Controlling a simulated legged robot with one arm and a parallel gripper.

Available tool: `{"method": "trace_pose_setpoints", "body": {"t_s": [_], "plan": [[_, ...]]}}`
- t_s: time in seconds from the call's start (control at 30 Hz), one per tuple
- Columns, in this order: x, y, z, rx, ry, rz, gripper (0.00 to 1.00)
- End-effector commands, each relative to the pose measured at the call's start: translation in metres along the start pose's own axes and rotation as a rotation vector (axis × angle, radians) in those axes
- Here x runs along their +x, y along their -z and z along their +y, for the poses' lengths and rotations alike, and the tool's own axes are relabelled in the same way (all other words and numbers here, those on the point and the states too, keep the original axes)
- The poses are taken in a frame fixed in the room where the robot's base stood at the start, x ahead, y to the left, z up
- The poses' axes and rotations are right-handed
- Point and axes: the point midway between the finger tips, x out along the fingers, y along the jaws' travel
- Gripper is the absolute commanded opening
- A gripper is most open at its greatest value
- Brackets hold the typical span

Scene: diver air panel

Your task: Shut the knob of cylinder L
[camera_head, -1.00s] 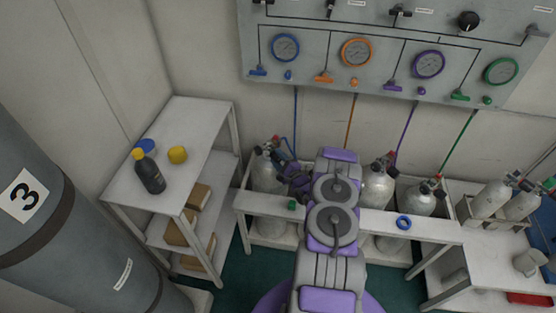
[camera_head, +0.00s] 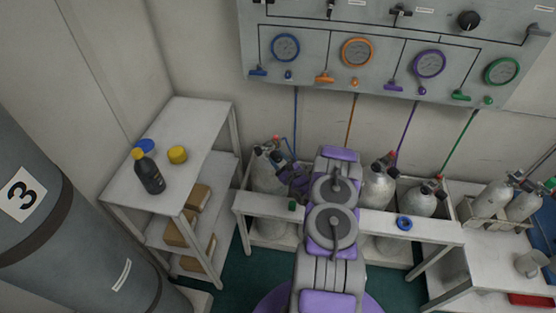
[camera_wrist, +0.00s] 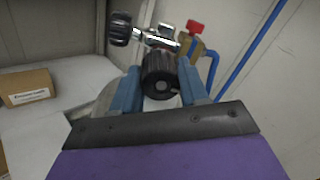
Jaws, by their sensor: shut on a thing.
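The leftmost grey cylinder (camera_head: 268,178), with a blue hose behind it, stands in the white rack; I take it to be cylinder L, but no letter on it is readable. In the wrist view its metal valve (camera_wrist: 158,38) carries a black knob (camera_wrist: 160,72) facing me. My gripper (camera_wrist: 160,88) is shut on this knob, one blue finger on each side. A second black knob (camera_wrist: 118,28) sits at the valve's left end. In the head view my gripper (camera_head: 287,174) is at the cylinder's upper right, partly hidden by my arm.
A red-handled brass fitting (camera_wrist: 195,27) and blue hose (camera_wrist: 240,60) are close behind the gripper. More cylinders (camera_head: 378,186) stand to the right. The gauge panel (camera_head: 330,75) is above.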

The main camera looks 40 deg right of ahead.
Motion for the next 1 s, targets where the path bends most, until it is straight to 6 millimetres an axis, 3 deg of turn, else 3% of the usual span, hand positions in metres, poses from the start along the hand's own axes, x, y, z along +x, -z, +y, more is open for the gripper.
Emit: {"method": "trace_pose_setpoints", "body": {"t_s": [0.03, 0.43, 0.47, 0.5, 0.7, 1.0], "plan": [[-0.0037, 0.0067, 0.0018, 0.011, 0.000, 0.017, 0.13], [-0.0040, 0.0072, 0.0030, 0.018, -0.002, 0.019, 0.14], [-0.0040, 0.0073, 0.0031, 0.018, -0.002, 0.019, 0.45], [-0.0039, 0.0072, 0.0031, 0.017, -0.002, 0.019, 0.49], [-0.0028, 0.0040, 0.0021, 0.015, -0.002, 0.010, 0.68], [-0.0040, 0.0002, 0.0021, 0.010, -0.001, 0.005, 0.69]]}}
